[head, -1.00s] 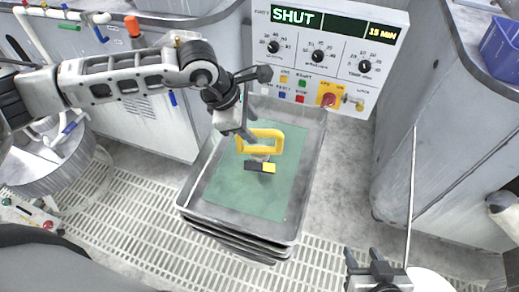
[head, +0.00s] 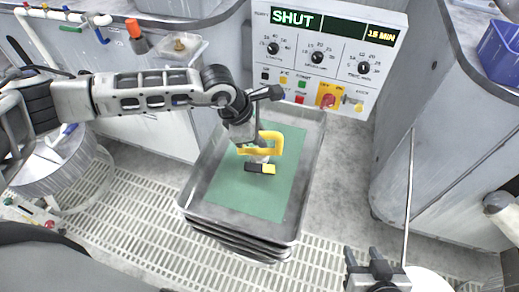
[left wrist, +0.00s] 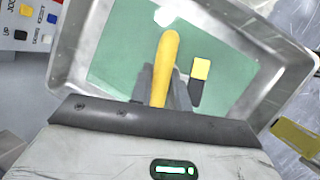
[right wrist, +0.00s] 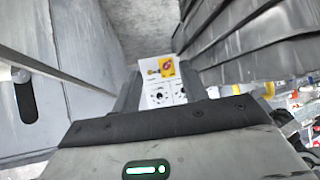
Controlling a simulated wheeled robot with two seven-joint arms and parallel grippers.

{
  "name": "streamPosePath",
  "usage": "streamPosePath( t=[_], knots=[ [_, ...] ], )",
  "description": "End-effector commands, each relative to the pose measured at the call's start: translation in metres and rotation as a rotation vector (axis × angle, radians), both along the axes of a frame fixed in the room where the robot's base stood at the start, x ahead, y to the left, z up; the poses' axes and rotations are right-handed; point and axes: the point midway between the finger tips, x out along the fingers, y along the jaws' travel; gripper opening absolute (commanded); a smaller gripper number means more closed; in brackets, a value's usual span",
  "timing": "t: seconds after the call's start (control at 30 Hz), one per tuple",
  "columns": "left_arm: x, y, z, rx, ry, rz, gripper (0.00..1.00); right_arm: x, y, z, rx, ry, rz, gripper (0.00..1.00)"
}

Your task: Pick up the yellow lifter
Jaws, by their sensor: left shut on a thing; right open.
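The yellow lifter (head: 272,143) is a handle-shaped frame over the green sheet in the metal tray. My left gripper (head: 257,150) reaches down to it from the left and is shut on it. In the left wrist view the lifter is a yellow bar (left wrist: 170,48) between the grey fingers (left wrist: 162,84). I cannot tell whether it is clear of the sheet. A small black and yellow block (head: 260,168) lies just in front of it and also shows in the left wrist view (left wrist: 200,70). My right gripper (head: 362,258) is open and empty at the lower right.
The tray (head: 192,205) sits on a stack of similar trays above a slotted floor. Behind it stands a control panel (head: 330,55) with dials and a "SHUT" display. Grey cabinets flank it. A thin pole (head: 409,190) stands near my right gripper.

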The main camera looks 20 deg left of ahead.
Motion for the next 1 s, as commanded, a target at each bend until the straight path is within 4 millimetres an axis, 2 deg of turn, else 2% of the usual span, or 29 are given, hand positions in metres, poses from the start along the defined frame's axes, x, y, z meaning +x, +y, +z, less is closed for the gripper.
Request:
streamPosePath(
  t=[0.27,0.47,0.77,0.83,1.0],
  knots=[
    [0.003,-0.002,0.012,-0.007,-0.012,0.0,0.0,0.0,0.0,0.0,-0.001,-0.001,0.001,0.43],
    [0.003,-0.001,0.036,-0.008,-0.014,-0.001,0.0,0.0,0.0,-0.001,-0.001,-0.001,0.002,0.43],
    [-0.036,-0.006,0.081,-0.008,-0.015,-0.004,0.0,0.0,0.001,-0.007,0.002,-0.003,0.005,0.43],
    [-0.048,-0.007,0.094,-0.008,-0.015,-0.004,0.0,0.001,0.002,-0.008,0.004,-0.006,0.007,0.43],
    [-0.085,-0.012,0.108,-0.005,-0.011,-0.005,0.0,0.002,0.003,-0.012,0.008,-0.013,0.011,0.43]
  ],
)
